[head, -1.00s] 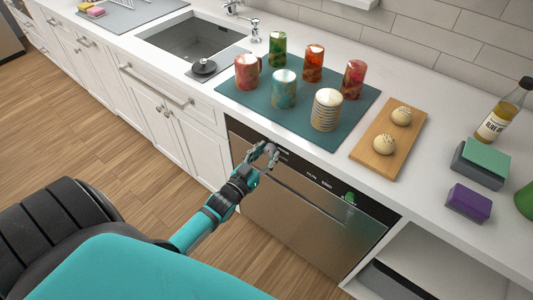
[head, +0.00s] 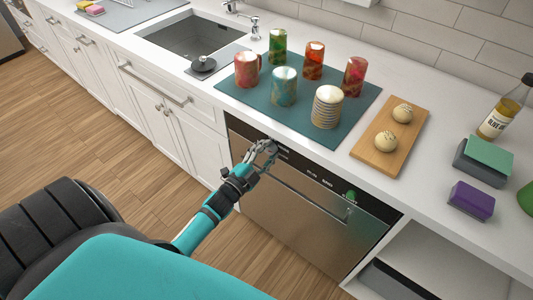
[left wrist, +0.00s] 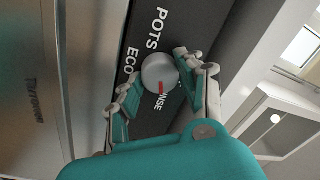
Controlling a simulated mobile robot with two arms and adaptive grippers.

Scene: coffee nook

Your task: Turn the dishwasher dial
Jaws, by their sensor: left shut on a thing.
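The dishwasher (head: 300,215) has a brushed steel door under a dark control strip below the counter. Its dial (left wrist: 159,70) is a round pale grey knob with a red mark, seen in the left wrist view. The red mark lies at the dial's lower edge, close to a partly covered label ending in "NSE". The labels POTS and ECO show beside it. My left gripper (head: 266,150) is at the left part of the strip; in the left wrist view its fingers (left wrist: 158,78) are shut on the dial from both sides. In the head view the gripper hides the dial.
Several mugs stand on a teal mat (head: 250,97) on the counter above. A wooden board (head: 375,150) with two buns is to the right. Open floor lies at left.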

